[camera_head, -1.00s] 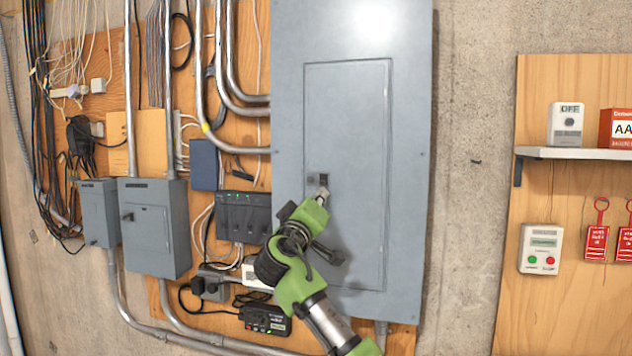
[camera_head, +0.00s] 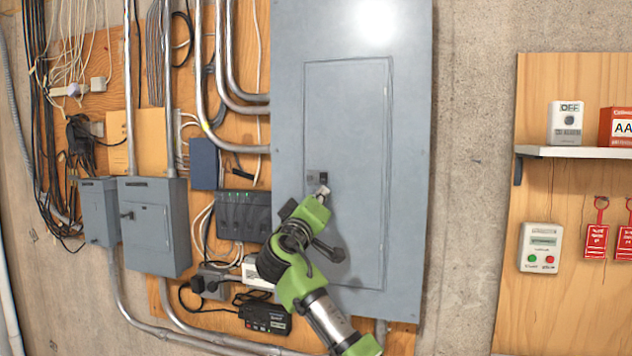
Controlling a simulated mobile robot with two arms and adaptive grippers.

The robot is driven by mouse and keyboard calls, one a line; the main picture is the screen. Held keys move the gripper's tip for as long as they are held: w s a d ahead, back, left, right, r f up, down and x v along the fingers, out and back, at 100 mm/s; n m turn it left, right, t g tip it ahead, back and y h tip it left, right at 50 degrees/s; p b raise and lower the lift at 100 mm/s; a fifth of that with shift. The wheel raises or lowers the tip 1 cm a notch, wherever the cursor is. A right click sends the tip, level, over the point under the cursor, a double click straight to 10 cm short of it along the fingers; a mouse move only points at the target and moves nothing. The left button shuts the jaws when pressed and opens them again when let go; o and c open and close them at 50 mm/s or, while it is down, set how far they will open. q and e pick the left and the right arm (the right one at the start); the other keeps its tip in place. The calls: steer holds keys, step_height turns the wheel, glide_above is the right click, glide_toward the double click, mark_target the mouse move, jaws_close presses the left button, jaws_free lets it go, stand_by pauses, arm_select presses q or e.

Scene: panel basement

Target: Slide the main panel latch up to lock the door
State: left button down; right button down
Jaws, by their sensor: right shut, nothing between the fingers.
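The main panel (camera_head: 410,120) is a tall grey metal cabinet in the middle of the head view. Its inset door (camera_head: 345,110) lies flush with the panel face. The small dark latch (camera_head: 318,178) sits on the door's left edge, below mid-height. My right gripper (camera_head: 323,191), on a green arm from below, is shut and empty. Its tips are just below the latch; I cannot tell whether they touch it. The latch's lower part is close to the fingertips and hard to make out. My left gripper is not in view.
Two smaller grey boxes (camera_head: 155,230) with conduits stand left of the panel. A black device (camera_head: 243,215) and cables are mounted just left of my arm. At right, a shelf (camera_head: 580,153) and red tags (camera_head: 597,242) hang on a wooden board. Bare concrete lies between.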

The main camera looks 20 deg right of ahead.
steer(key=shift+r+p, duration=0.35)
steer(key=shift+r, duration=0.3)
stand_by(0.8)
steer(key=shift+f+b, duration=0.25)
steer(key=shift+b, duration=0.15)
stand_by(0.4)
steer(key=r+b+v, duration=0.1)
steer(key=b+v, duration=0.2)
steer(key=v, duration=0.3)
steer(key=shift+s+a+r, duration=0.2)
steer(key=shift+s+a, duration=0.1)
steer(key=shift+s, duration=0.2)
